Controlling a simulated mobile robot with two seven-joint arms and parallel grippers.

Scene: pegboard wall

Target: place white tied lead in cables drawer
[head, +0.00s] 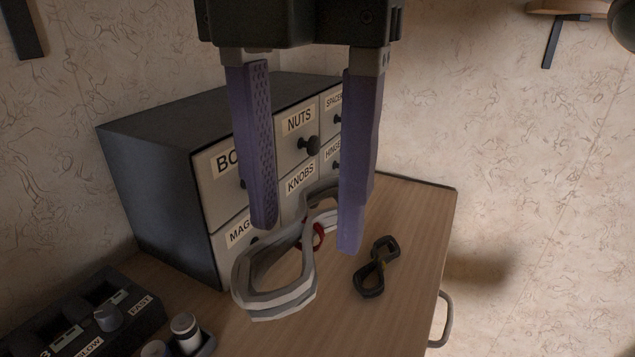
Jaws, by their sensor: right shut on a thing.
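The white tied lead (275,298) is a looped white-grey bundle with a red tie (318,236) at its middle. My right gripper (307,238) comes down from the top with two long purple fingers. It is shut on the lead, with the red-tied middle between the fingertips. The near loop hangs out in front and the far loop reaches back towards the drawer cabinet. I cannot tell whether the lead touches the wooden top. No label reading cables is in view. My left gripper is not in view.
A dark cabinet (160,185) of small labelled drawers, such as nuts and knobs, stands behind. A black tied lead (376,267) lies on the wooden top (415,225) at right. A metal handle (444,322) sticks out at the right edge. A dark control box (85,318) is front left.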

